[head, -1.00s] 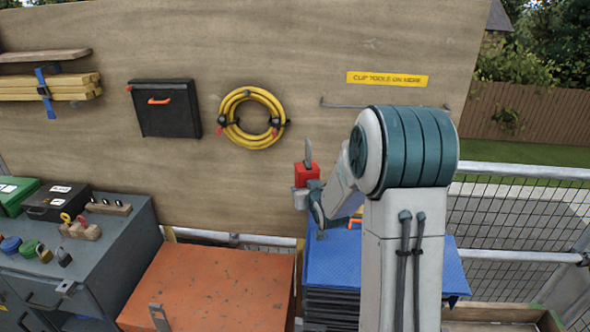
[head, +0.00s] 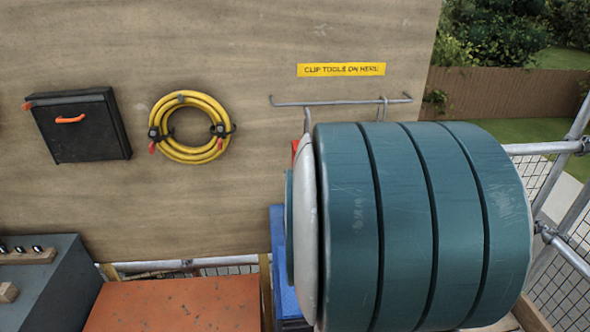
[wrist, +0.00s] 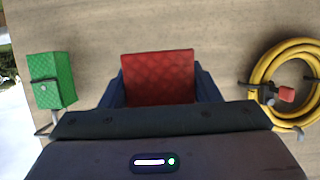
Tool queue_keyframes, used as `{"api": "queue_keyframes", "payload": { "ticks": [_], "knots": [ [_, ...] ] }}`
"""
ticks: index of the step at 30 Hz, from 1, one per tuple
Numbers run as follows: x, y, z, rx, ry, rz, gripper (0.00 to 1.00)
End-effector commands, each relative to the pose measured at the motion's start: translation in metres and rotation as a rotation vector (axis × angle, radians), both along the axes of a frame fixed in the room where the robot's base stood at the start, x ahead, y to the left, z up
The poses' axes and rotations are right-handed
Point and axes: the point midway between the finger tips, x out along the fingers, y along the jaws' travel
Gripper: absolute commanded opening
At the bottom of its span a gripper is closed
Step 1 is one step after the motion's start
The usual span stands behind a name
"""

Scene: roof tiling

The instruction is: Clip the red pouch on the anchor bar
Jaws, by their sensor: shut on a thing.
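The anchor bar (head: 340,102) is a thin grey rod on the plywood wall under a yellow sign. My gripper (wrist: 160,88) is shut on the red pouch (wrist: 157,72), with one blue finger on each side in the wrist view. In the head view only a red sliver of the pouch (head: 294,150) shows, left of my arm; my arm hides the gripper there. A grey clip (head: 307,120) rises above my arm, its top close to the bar near the left end. I cannot tell whether it touches the bar.
A hook (head: 383,109) hangs on the bar's right part. A green pouch (wrist: 52,80) shows in the wrist view. A yellow hose coil (head: 188,127) and black case (head: 78,127) hang left on the wall. An orange surface (head: 175,305) lies below.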

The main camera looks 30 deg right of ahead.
Motion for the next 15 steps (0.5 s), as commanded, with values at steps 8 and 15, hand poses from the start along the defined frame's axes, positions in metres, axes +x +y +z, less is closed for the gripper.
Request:
{"api": "queue_keyframes", "payload": {
  "ticks": [8, 15],
  "knots": [
    [0.007, -0.001, 0.001, -0.003, -0.001, 0.001, 0.21],
    [0.029, -0.01, 0.0, -0.002, -0.001, 0.003, 0.21]
  ]
}}
